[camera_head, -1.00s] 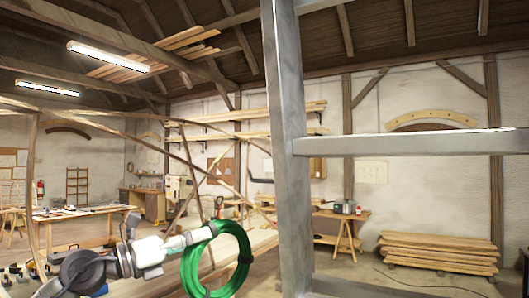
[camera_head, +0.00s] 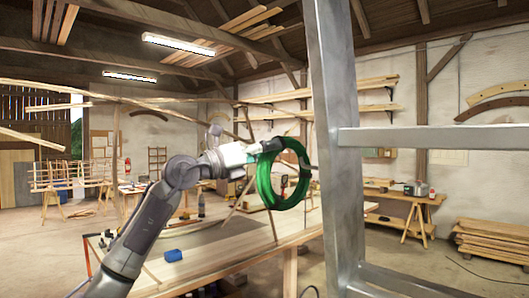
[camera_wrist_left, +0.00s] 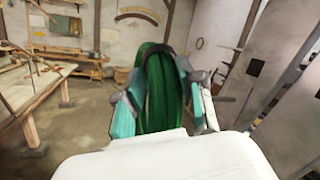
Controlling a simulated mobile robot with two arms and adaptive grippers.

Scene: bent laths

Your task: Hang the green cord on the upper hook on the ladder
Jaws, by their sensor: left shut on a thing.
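The green cord (camera_head: 265,182) is a coil with a dark band, held up in the air and hanging as a ring. My left gripper (camera_head: 256,150) is shut on its upper left part. In the left wrist view the cord (camera_wrist_left: 154,95) stands between the two teal finger pads. The grey metal ladder (camera_head: 340,150) rises just right of the coil, with a rung running off to the right. In the head view a narrow gap shows between coil and ladder rail. I cannot clearly make out the upper hook. My right gripper is not in view.
A long wooden workbench (camera_head: 225,250) stands below and behind my left arm, with a blue object (camera_head: 173,255) on it. Bent laths (camera_head: 150,105) stretch across the left. Stacked boards (camera_head: 490,240) lie on the floor at right.

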